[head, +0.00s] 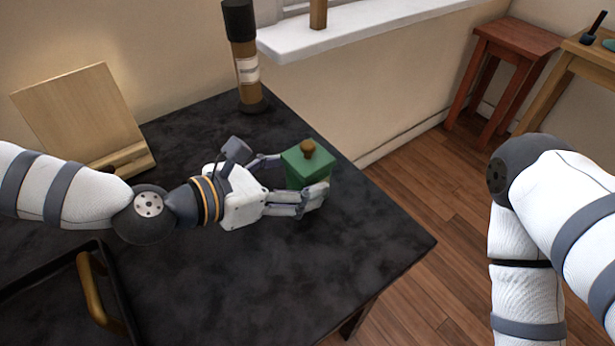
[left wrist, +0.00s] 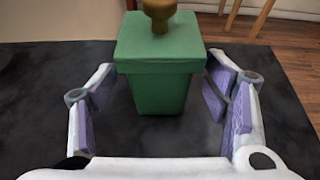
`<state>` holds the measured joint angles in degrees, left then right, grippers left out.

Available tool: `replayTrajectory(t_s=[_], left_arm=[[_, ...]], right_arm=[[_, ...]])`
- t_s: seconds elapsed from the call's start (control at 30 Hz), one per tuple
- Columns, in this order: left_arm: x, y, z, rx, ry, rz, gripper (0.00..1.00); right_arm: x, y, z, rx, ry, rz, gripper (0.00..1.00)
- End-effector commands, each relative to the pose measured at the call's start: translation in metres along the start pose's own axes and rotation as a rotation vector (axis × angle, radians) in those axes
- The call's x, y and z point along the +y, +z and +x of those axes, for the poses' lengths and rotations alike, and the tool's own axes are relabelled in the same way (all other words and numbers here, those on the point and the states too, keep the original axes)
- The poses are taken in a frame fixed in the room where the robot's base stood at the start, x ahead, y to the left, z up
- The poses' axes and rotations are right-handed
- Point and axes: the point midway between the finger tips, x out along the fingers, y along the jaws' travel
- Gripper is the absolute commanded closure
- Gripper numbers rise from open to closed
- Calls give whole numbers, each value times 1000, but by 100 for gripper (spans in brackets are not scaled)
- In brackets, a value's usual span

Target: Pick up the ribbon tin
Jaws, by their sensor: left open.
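The ribbon tin looks to be the green box (head: 306,166) with a lid and a brown knob, standing upright on the dark table near its right edge. In the left wrist view the green tin (left wrist: 160,75) stands between and slightly beyond the fingers. My left gripper (head: 295,180) is open, with one finger on each side of the tin. In the left wrist view a gap shows between the left finger of the gripper (left wrist: 163,100) and the tin; the right finger is closer to it. My right arm shows at the right, but its gripper is out of view.
A wooden stand (head: 75,115) is at the back left. A black tray (head: 45,275) with a brass handle lies front left.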

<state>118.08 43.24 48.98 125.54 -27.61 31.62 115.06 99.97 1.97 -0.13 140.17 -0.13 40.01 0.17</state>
Motion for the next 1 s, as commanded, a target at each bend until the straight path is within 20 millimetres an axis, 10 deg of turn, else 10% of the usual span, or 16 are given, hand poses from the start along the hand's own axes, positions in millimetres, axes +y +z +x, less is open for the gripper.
replayTrajectory(t_s=[0.4, 0.63, 1.0], left_arm=[[-1, 0, 30, 0, 0, 1, 30], [-1, 0, 30, 0, 0, 1, 82], [-2, 5, 28, -1, 1, 2, 83]], right_arm=[[0, 0, 0, 0, 0, 0, 27], [0, 0, 0, 0, 0, 0, 27], [0, -1, -3, 8, 0, 0, 27]])
